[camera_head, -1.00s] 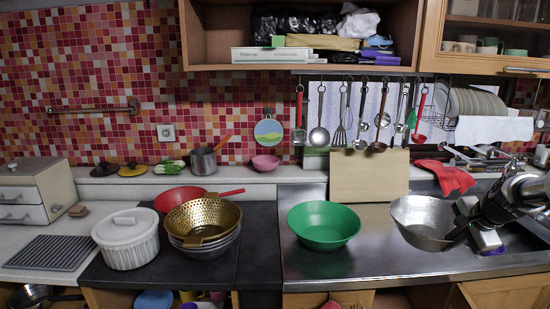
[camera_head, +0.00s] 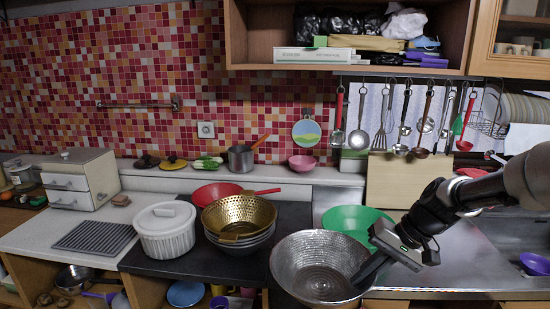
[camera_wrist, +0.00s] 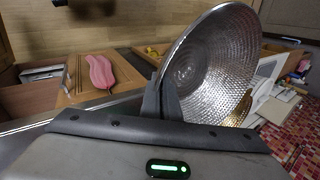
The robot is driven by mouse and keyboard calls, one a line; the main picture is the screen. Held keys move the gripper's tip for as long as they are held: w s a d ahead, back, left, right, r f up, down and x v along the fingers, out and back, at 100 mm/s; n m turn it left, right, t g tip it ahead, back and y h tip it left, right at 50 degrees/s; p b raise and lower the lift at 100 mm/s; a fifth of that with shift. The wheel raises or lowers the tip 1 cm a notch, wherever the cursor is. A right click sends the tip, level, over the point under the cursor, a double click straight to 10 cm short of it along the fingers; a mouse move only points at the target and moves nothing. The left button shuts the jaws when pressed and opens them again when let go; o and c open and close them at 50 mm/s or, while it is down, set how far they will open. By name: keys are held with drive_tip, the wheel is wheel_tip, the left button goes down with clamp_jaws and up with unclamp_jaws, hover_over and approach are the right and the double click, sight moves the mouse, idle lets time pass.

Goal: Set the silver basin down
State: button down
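The silver basin (camera_head: 312,262) is a hammered metal bowl in front of the counter's middle in the head view, overlapping the green bowl. My gripper (camera_head: 366,278) is shut on its right rim. In the wrist view my gripper's fingers (camera_wrist: 160,100) pinch the rim, and the basin (camera_wrist: 215,75) is tilted on its side in that picture. It appears held up, nearer the camera than the counter edge. Whether its underside touches anything is hidden.
A green bowl (camera_head: 352,219) sits behind the basin. A gold colander (camera_head: 238,214) rests on stacked silver bowls to the left, beside a white lidded pot (camera_head: 165,232) and a red pan (camera_head: 214,192). The steel counter (camera_head: 462,258) at right is largely clear.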

sight(334, 298)
drive_tip(key=a+n, duration=0.1)
drive_tip(key=a, duration=0.1)
drive_tip(key=a+n+g, duration=0.1)
drive_tip(key=a, duration=0.1)
drive_tip(key=a+n, duration=0.1)
drive_tip(key=a, duration=0.1)
drive_tip(key=shift+s+a+f+g, duration=0.1)
drive_tip(key=shift+s+a+g, duration=0.15)
drive_tip(key=shift+a+g, duration=0.15)
drive_tip(key=shift+d, duration=0.15)
drive_tip(key=shift+r, duration=0.2)
drive_tip(key=p, duration=0.3)
drive_tip(key=r+p, duration=0.1)
drive_tip(key=p, duration=0.2)
drive_tip(key=shift+s+r, duration=0.25)
drive_tip(key=shift+s, duration=0.05)
drive_tip(key=s+r+p, duration=0.1)
drive_tip(key=p, duration=0.3)
drive_tip(key=shift+p, duration=0.35)
drive_tip(key=shift+s+f+p, duration=0.15)
drive_tip(key=shift+s+p, duration=0.15)
drive_tip(key=shift+p, duration=0.45)
drive_tip(key=shift+f, duration=0.1)
drive_tip(key=shift+f, duration=0.1)
